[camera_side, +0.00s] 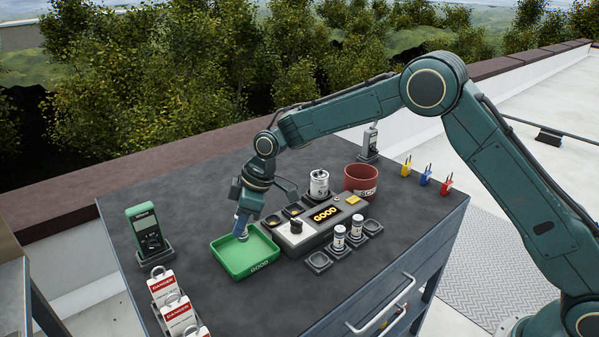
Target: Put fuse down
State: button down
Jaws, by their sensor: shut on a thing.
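My gripper (244,222) points down over the green tray (262,269), which is marked GOOD on its front wall. It is shut on a fuse (243,238), of which only a small pale end shows below the fingers. The fuse is low over the tray's back part; I cannot tell whether it touches the tray floor. Two other pale fuses with dark bands, a left one (339,238) and a right one (357,226), stand upright in small dark holders right of the tray.
A tester (297,240) with a lit GOOD display stands just right of the tray. Behind it are a white can (319,184) and a red bin (361,178). A green meter (148,230) and danger tags (177,313) stand at left. Coloured padlocks (425,176) sit at the right edge.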

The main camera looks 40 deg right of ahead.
aim_at(242, 236)
jog(key=shift+f, duration=0.1)
jog(key=shift+f, duration=2.05)
jog(key=shift+f, duration=0.1)
jog(key=c, duration=1.2)
grip_release()
jog(key=shift+f, duration=0.1)
jog(key=shift+c, duration=0.2)
jog(key=v, duration=1.2)
